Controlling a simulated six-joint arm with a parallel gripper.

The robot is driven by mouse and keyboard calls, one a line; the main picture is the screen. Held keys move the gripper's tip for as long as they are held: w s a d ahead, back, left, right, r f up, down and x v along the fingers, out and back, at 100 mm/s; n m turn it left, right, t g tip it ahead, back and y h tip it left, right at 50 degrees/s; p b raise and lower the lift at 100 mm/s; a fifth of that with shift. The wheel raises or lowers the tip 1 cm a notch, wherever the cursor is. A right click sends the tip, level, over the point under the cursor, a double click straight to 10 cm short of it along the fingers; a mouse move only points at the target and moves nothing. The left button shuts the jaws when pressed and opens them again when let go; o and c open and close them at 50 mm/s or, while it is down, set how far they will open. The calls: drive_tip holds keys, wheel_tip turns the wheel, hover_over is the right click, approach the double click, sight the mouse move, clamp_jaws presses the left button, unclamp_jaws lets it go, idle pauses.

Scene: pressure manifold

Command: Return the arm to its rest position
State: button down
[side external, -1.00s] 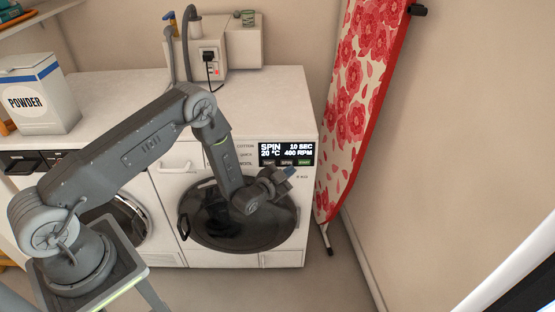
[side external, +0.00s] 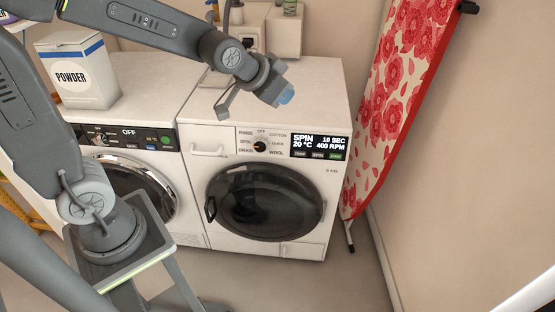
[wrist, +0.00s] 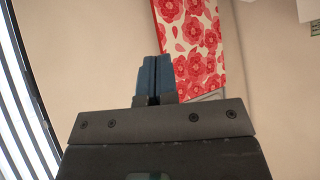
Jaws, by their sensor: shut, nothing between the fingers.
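My gripper (side external: 285,94) is raised above the front edge of the white washing machine (side external: 225,172), in the air and apart from it. In the wrist view the two blue fingers (wrist: 154,75) are pressed together with nothing between them. The washer's round dark door (side external: 265,202) is closed. Its display (side external: 318,146) reads SPIN, 10 SEC, 20 °C, 400 RPM. My arm is lifted and reaches in from the upper left in the side view.
A second white machine (side external: 150,200) with a panel reading OFF stands to the left. A powder box (side external: 78,72) sits on top of it. A floral ironing board (side external: 405,95) leans on the wall at right. The floor in front is clear.

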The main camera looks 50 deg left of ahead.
drive_tip(key=s+r+n+g, duration=0.1)
drive_tip(key=s+r+g, duration=0.1)
drive_tip(key=s, duration=1.7)
drive_tip(key=shift+s+d+n+g, duration=0.3)
drive_tip(key=shift+g, duration=0.5)
